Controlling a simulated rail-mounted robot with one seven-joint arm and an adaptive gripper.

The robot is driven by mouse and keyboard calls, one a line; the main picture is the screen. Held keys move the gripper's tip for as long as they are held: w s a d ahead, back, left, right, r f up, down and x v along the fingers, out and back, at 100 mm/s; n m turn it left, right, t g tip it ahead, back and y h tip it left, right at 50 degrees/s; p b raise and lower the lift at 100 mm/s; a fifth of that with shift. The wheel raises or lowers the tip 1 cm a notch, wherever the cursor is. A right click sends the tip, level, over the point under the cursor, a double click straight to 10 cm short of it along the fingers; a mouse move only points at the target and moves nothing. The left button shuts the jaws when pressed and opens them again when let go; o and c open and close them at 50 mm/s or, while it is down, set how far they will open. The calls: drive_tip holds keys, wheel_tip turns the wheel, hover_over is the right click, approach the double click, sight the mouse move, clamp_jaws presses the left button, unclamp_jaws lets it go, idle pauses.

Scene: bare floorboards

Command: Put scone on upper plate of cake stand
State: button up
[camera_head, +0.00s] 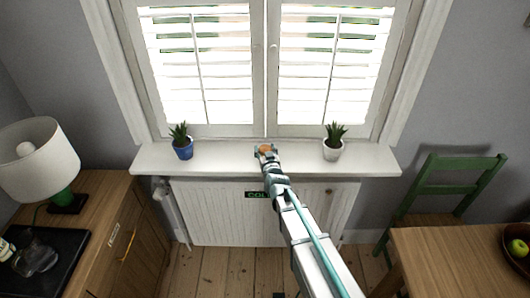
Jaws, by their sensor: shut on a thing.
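My gripper (266,152) is at the end of my outstretched arm, over or near the windowsill, between two potted plants. It is shut on a small orange-brown thing, which looks like the scone (265,148). The scone shows only as a small patch between the fingers; the rest is hidden. I cannot tell how high it is above the sill. No cake stand or upper plate shows in this view.
The white windowsill (225,161) holds a blue pot (183,150) and a white pot (333,149). A radiator (215,215) is below. A lamp (42,160) stands on the left cabinet. A green chair (455,163) and a table (450,260) with a fruit bowl (518,245) are right.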

drive_tip(key=shift+r, duration=0.4)
drive_tip(key=s+d+r+p, duration=0.4)
drive_tip(key=s+r+p, duration=0.3)
drive_tip(key=s+r, duration=0.4)
drive_tip(key=shift+s+r, duration=0.3)
drive_tip(key=shift+s, duration=0.9)
